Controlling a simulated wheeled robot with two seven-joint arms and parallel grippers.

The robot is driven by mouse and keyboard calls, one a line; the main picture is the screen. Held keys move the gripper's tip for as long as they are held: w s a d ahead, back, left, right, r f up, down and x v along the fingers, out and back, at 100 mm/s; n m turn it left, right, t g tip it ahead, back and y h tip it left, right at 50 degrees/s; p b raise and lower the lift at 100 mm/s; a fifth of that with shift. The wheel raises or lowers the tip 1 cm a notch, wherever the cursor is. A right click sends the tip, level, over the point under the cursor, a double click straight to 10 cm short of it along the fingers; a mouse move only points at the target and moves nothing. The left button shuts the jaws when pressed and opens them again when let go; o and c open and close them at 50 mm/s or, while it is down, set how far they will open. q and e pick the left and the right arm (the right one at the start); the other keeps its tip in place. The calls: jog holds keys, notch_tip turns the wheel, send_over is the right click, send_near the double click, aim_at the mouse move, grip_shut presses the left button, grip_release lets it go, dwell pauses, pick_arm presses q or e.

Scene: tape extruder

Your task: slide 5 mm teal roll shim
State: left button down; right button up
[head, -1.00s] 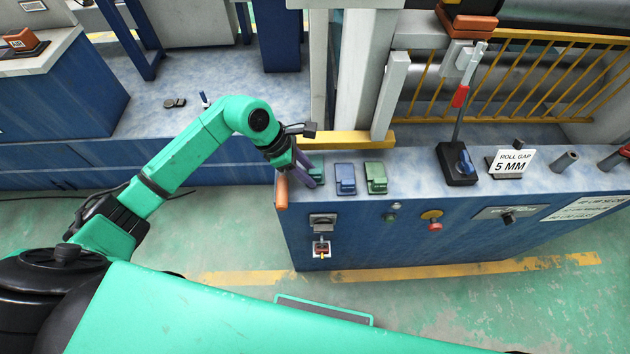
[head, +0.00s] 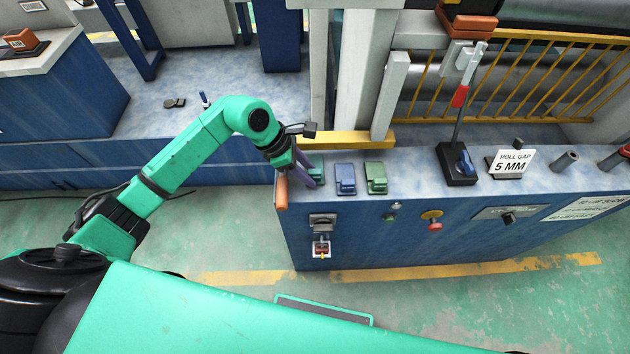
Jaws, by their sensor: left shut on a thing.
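A teal shim (head: 317,163) sits at the left end of the row on the blue machine top, partly hidden behind my left gripper. My left gripper (head: 309,179) reaches down over it from the left and is shut on it. A blue shim (head: 345,179) and a green shim (head: 376,178) stand to its right, apart from the gripper. A sign reading "ROLL GAP 5 MM" (head: 511,162) stands on the machine top to the right. My right gripper is not in view.
A lever with a red sleeve (head: 459,97) rises from a black base. A yellow bar (head: 350,141) and a grey post (head: 390,95) stand just behind the shims. An orange handle (head: 281,192) sits at the machine's left corner. Knobs and buttons line the front panel.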

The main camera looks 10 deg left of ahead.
pick_arm(q)
jog(key=shift+w+a+f, duration=0.1)
jog(key=shift+w, duration=0.15)
jog(key=shift+w+b, duration=0.35)
jog(key=shift+b, duration=0.2)
jog(key=c, duration=0.7)
grip_release()
jog(key=shift+w+a, duration=0.1)
jog(key=p+v, duration=0.1)
jog(key=v, duration=0.2)
jog(key=shift+r+p, duration=0.25)
jog(key=shift+p, duration=0.15)
jog(key=p+v, duration=0.1)
jog(key=v, duration=0.3)
jog(key=shift+a+r+p, duration=0.2)
jog(key=shift+r+p, duration=0.1)
jog(key=shift+p, duration=0.1)
